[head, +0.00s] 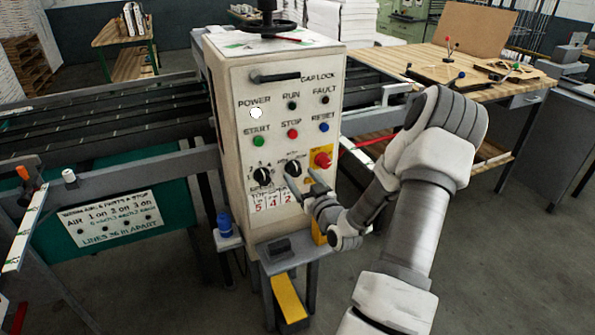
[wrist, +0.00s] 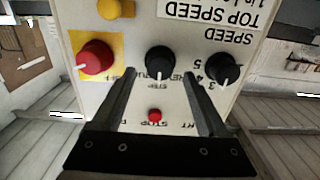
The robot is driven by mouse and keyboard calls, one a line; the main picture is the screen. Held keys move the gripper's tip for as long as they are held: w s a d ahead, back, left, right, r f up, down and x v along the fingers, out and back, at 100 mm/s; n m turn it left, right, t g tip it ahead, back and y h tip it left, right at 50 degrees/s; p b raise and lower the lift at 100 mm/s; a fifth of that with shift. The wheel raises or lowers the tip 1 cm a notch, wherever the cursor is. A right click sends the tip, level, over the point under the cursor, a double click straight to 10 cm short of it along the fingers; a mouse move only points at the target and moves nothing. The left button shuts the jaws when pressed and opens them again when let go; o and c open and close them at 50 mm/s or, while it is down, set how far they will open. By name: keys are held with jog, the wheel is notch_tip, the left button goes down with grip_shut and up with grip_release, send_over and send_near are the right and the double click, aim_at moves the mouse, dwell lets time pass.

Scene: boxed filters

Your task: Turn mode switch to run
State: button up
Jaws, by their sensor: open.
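The mode switch is a black knob (head: 292,168) on the front panel of a cream control cabinet (head: 322,105). In the wrist view, where the panel appears upside down, the black knob (wrist: 159,60) sits between the finger lines. Its white mark points toward the picture's bottom, at a small label that is hard to read. My gripper (head: 301,181) is open just in front of the panel, close to the knob; its fingers (wrist: 159,72) lie apart on either side of it. I cannot tell whether they touch it.
Start, stop (head: 293,133) and reset buttons sit above. The power lamp (head: 256,113) glows white; run and fault look dark.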

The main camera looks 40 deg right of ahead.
aim_at(295, 169)
jog(key=shift+x, duration=1.5)
jog(key=shift+c, duration=0.2)
grip_shut()
